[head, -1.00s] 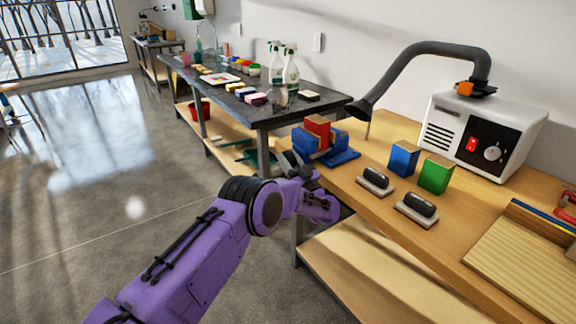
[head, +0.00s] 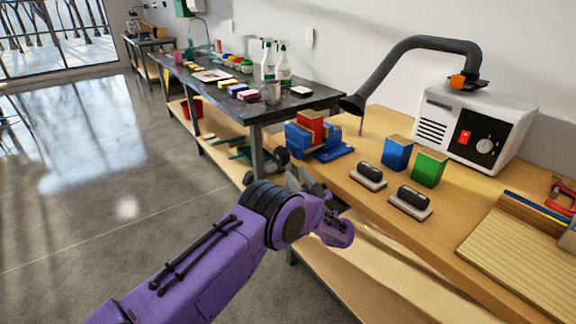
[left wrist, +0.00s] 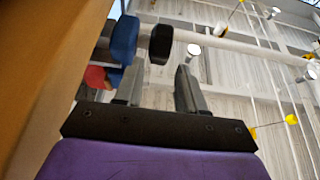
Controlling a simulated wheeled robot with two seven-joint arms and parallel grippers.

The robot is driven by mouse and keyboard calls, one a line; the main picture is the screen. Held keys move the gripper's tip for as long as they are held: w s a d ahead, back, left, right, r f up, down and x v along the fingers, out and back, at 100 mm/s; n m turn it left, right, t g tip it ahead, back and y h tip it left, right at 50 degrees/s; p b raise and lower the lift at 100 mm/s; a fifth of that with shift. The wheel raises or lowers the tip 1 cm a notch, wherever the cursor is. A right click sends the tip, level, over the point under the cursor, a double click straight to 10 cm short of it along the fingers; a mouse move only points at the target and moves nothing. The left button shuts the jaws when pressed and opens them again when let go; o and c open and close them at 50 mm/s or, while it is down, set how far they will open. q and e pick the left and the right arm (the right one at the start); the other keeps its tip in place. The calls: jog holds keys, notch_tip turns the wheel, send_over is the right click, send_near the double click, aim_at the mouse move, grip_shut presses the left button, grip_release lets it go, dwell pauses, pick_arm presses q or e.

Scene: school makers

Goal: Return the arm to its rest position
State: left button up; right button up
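My left arm comes in from the lower left of the head view. My left gripper (head: 299,179) is beside the front edge of the wooden workbench (head: 345,208), apart from the blue vise (head: 334,153). Its two fingers stand apart with nothing between them, as the left wrist view (left wrist: 160,92) also shows. A red block (head: 311,126) stands upright in the vise jaws. The vise (left wrist: 124,40) and part of the red block (left wrist: 95,77) appear beyond the fingers in the left wrist view. My right gripper is not in view.
A blue block (head: 397,153), a green block (head: 429,168) and two black-handled erasers (head: 367,181) (head: 411,208) sit on the bench. A fume extractor (head: 475,125) with a bent hose stands behind. Open floor (head: 110,215) lies to the left.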

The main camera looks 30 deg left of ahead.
pick_arm(q)
jog(key=shift+s+d+f, duration=0.25)
jog(key=shift+d+f, duration=0.05)
jog(key=shift+d, duration=0.25)
notch_tip(320, 180, down, 12)
jog(key=s+d+m+t+h+p, duration=0.1)
jog(key=s+d+m+t+h, duration=0.15)
jog(key=m+t+h, duration=0.55)
jog(key=s+f+n+g+h+p, duration=0.15)
jog(key=s+f+g+h, duration=0.25)
jog(key=s+f+h, duration=0.4)
jog(key=s+f+g+h+p, duration=0.2)
jog(key=s+g+p, duration=0.3)
jog(key=s, duration=2.7)
jog(key=g, duration=0.4)
jog(key=shift+s+p, duration=0.4)
